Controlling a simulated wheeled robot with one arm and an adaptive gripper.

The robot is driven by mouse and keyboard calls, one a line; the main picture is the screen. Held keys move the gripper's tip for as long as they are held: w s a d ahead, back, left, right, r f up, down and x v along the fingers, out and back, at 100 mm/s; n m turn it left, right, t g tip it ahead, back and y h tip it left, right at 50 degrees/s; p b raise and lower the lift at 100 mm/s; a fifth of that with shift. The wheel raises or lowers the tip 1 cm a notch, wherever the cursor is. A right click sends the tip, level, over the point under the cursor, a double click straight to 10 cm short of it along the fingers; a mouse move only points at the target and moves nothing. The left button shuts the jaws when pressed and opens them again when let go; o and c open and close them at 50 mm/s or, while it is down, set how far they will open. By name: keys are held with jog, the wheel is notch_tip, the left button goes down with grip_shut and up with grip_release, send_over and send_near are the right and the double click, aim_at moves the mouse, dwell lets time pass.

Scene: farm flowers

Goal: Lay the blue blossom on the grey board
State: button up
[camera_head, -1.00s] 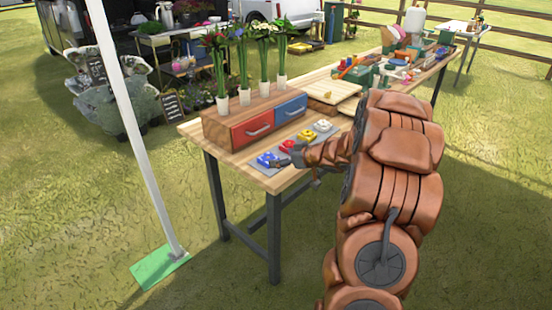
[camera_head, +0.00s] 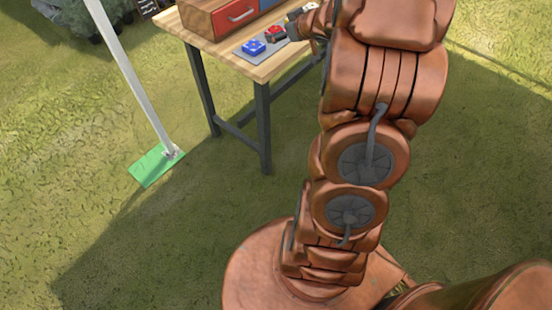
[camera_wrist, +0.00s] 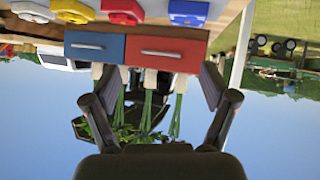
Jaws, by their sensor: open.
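The blue blossom (camera_head: 253,47) lies on the grey board (camera_head: 245,56) near the front left edge of the wooden table. It also shows at the top of the upside-down wrist view (camera_wrist: 188,11). A red blossom (camera_head: 275,33) lies beside it on the board. My gripper (camera_head: 293,27) is right of these blossoms in the head view, partly hidden by my arm. In the wrist view my gripper (camera_wrist: 158,86) has its fingers wide apart, with nothing held between them. The blue blossom is apart from the fingers.
A drawer box with a red drawer (camera_head: 236,14) and a blue drawer (camera_wrist: 96,46) stands behind the board. Flower stems (camera_wrist: 148,105) in white holders show beyond it. Yellow (camera_wrist: 75,9) and white (camera_wrist: 31,11) blossoms lie in the row. A white pole (camera_head: 127,75) stands left of the table.

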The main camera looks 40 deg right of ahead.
jog(key=s+a+r+m+g+h, duration=0.3)
jog(key=s+a+r+g+h, duration=0.15)
jog(key=s+a, duration=0.4)
jog(key=s+a+f+g+y, duration=0.1)
jog(key=s+a+g, duration=0.2)
jog(key=s+a, duration=0.4)
jog(key=s+a+f+n+g+y, duration=0.1)
jog(key=s+a+f+g+y, duration=0.1)
jog(key=s+a, duration=0.6)
jog(key=s+a+f+g+y, duration=0.1)
jog(key=s+a+g, duration=0.3)
jog(key=s+a, duration=0.4)
jog(key=s+y, duration=0.1)
jog(key=s, duration=0.5)
jog(key=shift+s+f, duration=0.2)
jog(key=shift+s, duration=0.15)
jog(key=shift+d, duration=0.1)
notch_tip(320, 180, up, 8)
jog(key=p, duration=0.7)
jog(key=shift+f+p, duration=0.2)
jog(key=shift+p, duration=0.1)
jog(key=shift+c, duration=0.4)
